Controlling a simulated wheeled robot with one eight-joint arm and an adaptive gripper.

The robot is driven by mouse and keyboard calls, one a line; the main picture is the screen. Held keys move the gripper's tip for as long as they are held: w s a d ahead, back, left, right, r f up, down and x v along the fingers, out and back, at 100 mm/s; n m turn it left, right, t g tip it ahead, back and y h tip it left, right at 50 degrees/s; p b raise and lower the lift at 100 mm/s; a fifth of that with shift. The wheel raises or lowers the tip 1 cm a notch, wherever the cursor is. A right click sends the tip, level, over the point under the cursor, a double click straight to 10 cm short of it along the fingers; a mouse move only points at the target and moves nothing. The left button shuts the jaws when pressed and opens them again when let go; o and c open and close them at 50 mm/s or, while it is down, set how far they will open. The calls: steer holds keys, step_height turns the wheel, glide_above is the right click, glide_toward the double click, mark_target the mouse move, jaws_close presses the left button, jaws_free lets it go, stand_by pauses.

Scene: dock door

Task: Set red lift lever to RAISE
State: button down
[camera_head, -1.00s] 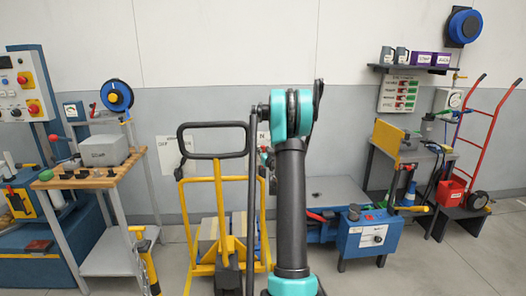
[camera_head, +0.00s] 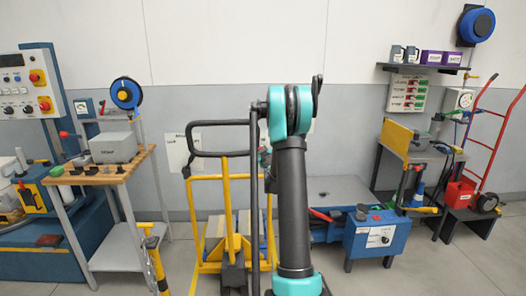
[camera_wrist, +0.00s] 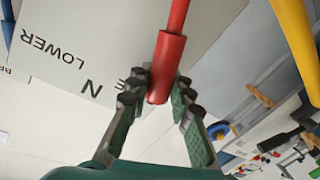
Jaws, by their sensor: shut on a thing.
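The red lift lever (camera_wrist: 168,52) shows in the wrist view as a thin red rod ending in a thicker red grip. My gripper (camera_wrist: 160,84) has its two green fingers shut on the lower part of that grip, one finger on each side. Behind it is a pale sign plate (camera_wrist: 95,60) with the words LOWER and N; another word is partly hidden by the fingers. RAISE cannot be read there. In the head view my arm blocks the lever and my gripper.
A yellow pallet truck (camera_head: 225,178) with a black loop handle stands just left of my arm. A blue lift table (camera_head: 372,238) is at right. A wooden-topped cart (camera_head: 92,178) is at left, a red hand truck (camera_head: 497,135) at far right. Open floor lies in front.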

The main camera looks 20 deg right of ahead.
steer(key=shift+a+f, duration=0.15)
steer(key=shift+a, duration=0.1)
stand_by(0.3)
steer(key=c, duration=1.3)
jaws_free()
steer(key=s, duration=0.4)
steer(key=s+a, duration=0.1)
steer(key=s, duration=0.3)
steer(key=s+r, duration=0.1)
steer(key=s, duration=0.2)
steer(key=shift+s+a, duration=0.15)
steer(key=shift+s, duration=0.25)
steer(key=shift+r, duration=0.1)
